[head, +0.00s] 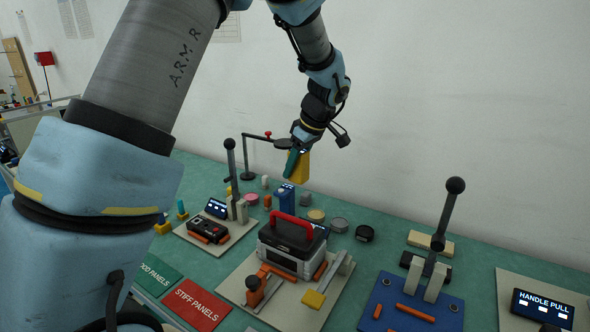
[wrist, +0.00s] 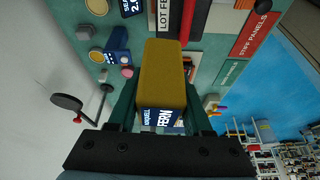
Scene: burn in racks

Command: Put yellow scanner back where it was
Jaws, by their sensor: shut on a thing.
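The yellow scanner (head: 301,168) is held in my gripper (head: 295,164), above the back part of the green table and clear of it. In the wrist view the scanner (wrist: 163,72) is a yellow block with a blue label reading FERN at its near end. The dark green fingers of my gripper (wrist: 162,100) close on its two sides. A blue upright block (head: 285,196) stands on the table below the gripper; it also shows in the wrist view (wrist: 117,45). I cannot tell which spot the scanner came from.
A black-and-white device with a red handle (head: 292,232) stands in a fixture at the table's middle. Lever fixtures stand left and right, including a tall black-knobbed lever (head: 447,215). A thin black stand (head: 247,160) rises close left of the gripper. Small round pieces (head: 339,224) lie nearby.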

